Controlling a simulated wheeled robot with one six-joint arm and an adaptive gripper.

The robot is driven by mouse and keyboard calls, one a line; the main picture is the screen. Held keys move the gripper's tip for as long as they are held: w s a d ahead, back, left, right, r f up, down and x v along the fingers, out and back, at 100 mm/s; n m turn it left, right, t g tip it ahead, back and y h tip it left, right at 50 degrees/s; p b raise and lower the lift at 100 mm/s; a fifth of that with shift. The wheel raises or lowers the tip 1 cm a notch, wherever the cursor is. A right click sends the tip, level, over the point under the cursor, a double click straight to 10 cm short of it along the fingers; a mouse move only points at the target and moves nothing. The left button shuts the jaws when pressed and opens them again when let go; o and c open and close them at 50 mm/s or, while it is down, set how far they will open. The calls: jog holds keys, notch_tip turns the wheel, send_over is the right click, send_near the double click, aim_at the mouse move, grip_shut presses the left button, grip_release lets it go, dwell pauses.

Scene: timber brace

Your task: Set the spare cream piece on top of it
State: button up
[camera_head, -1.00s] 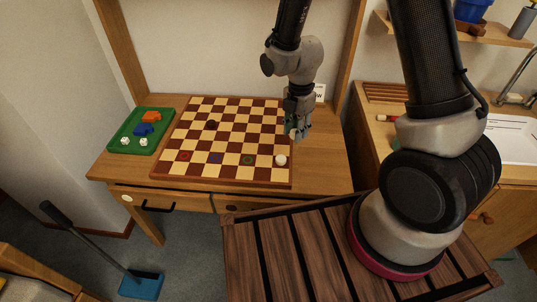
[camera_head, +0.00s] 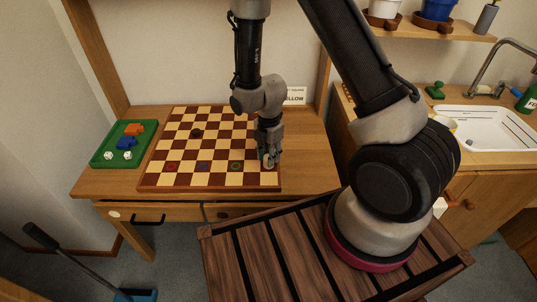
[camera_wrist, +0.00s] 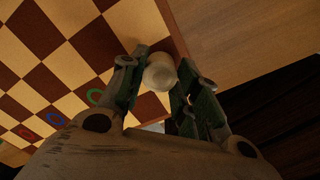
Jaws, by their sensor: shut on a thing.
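My gripper (camera_head: 267,160) is low over the right edge of the checkered board (camera_head: 210,182), near its front corner. It is shut on a cream piece (camera_wrist: 160,72), which shows between the fingertips in the wrist view. In the head view a cream patch (camera_head: 267,161) shows at the fingertips. The cream piece on the board at this corner is mostly hidden by the gripper or merges with the held one. I cannot tell whether the two touch.
A dark piece (camera_head: 196,133) stands farther back on the board. Red, blue and green rings (camera_head: 236,166) mark front squares. A green tray (camera_head: 97,160) with blocks and dice lies left. A sign (camera_head: 295,96) stands behind. Bare desk (camera_head: 310,170) lies right of the board.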

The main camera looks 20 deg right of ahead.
jog(key=shift+f, duration=0.1)
jog(key=o, duration=0.8)
jog(key=shift+c, duration=0.2)
jog(key=s+d+r+m+t, duration=0.1)
jog(key=d+r+m, duration=0.15)
jog(key=r, duration=0.85)
jog(key=d+r+m, duration=0.2)
jog(key=r+m, duration=0.1)
jog(key=r, duration=0.8)
jog(key=s+d+r+m+t, duration=0.1)
jog(key=s+d+r+m, duration=0.4)
jog(key=s+r+m, duration=0.3)
jog(key=s+d+r+m+t, duration=0.2)
jog(key=s+d+r+m, duration=0.3)
jog(key=s+r+m, duration=0.3)
jog(key=shift+s+d+r+m, duration=0.2)
jog(key=shift+s+r+m, duration=0.1)
jog(key=shift+s+m, duration=0.7)
